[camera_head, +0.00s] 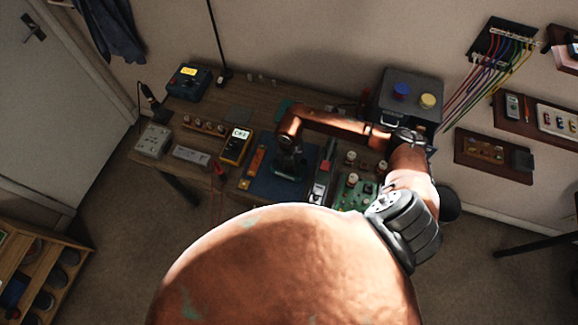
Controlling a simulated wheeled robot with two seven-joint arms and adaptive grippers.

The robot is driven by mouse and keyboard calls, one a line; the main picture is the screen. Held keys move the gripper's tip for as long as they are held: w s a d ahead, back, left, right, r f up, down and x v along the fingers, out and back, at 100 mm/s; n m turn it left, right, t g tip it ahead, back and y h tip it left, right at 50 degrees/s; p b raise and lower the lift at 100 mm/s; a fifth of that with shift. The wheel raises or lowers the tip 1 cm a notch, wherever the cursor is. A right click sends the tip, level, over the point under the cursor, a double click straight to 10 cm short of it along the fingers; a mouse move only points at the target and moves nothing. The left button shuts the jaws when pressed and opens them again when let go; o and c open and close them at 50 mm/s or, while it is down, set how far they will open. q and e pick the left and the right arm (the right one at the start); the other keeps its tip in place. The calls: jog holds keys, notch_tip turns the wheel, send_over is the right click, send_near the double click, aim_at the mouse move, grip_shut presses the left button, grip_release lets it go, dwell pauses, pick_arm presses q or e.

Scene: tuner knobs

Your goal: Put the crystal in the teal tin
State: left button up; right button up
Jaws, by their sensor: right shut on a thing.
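My right arm reaches over the workbench, and its gripper (287,170) points down over the blue mat (262,186). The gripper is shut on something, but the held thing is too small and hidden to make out. I cannot pick out the crystal for certain. A dark teal shape (284,106) lies behind my right forearm towards the back of the bench. It may be the teal tin, but I cannot tell. My left gripper is not in view.
A yellow meter (236,146) and an orange strip (254,160) lie left of the mat. A red-and-grey tool (323,172) and a green circuit board (352,190) lie to its right. A dark box (411,90) with blue and yellow knobs stands at the back right.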

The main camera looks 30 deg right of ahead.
jog(key=shift+f, duration=0.1)
jog(key=o, duration=1)
jog(key=shift+o, duration=0.2)
notch_tip(320, 180, up, 12)
jog(key=b, duration=0.1)
